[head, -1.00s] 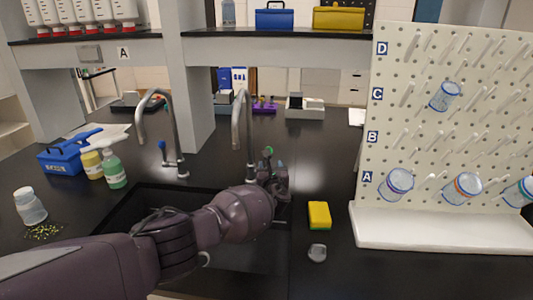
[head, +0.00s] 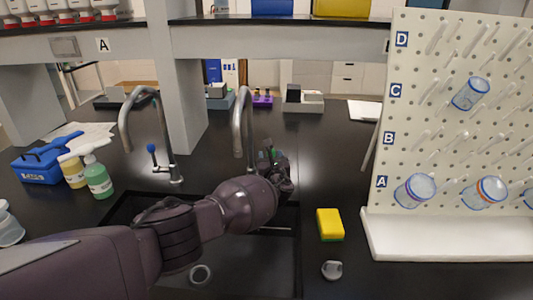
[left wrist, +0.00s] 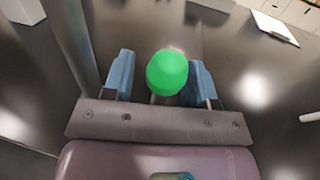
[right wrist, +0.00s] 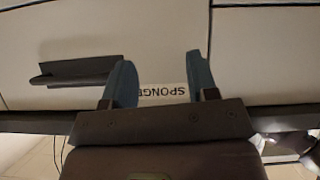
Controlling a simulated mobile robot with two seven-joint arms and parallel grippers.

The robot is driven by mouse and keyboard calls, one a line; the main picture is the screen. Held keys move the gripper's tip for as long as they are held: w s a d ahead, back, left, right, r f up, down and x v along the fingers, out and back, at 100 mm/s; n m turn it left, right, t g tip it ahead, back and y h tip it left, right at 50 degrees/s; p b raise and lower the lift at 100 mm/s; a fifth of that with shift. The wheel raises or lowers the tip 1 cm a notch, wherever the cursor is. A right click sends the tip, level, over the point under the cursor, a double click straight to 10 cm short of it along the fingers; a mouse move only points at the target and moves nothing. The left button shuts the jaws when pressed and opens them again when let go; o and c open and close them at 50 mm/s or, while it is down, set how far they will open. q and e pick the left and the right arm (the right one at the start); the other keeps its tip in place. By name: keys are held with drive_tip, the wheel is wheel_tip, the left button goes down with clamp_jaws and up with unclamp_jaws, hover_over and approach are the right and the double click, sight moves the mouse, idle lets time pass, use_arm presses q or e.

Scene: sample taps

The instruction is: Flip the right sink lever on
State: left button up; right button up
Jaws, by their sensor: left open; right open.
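The right sink tap (head: 244,125) is a grey curved spout behind the black sink. Its lever has a green knob, which shows large between the fingers of my left gripper in the left wrist view (left wrist: 167,73). My left gripper (head: 272,157) is open with one blue finger on each side of the knob; I cannot tell whether either finger touches it. The left tap (head: 165,140) has a blue-knobbed lever (head: 152,149). My right gripper (right wrist: 160,85) is open and empty, in front of a drawer front labelled SPONGE (right wrist: 163,90); it is not in the head view.
A yellow and green sponge (head: 330,224) and a grey stopper (head: 332,270) lie right of the sink (head: 120,212). A white pegboard rack (head: 455,240) with jars stands at the right. Spray bottles (head: 98,178) and a blue box (head: 42,165) are at the left.

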use_arm(q)
drive_tip(key=shift+w, duration=0.25)
use_arm(e)
drive_tip(key=shift+w+a+r, duration=0.2)
drive_tip(key=shift+w+a, duration=0.05)
drive_tip(key=shift+w, duration=0.5)
use_arm(q)
clamp_jaws()
use_arm(e)
drive_tip(key=shift+s+f, duration=0.25)
drive_tip(key=shift+s, duration=0.25)
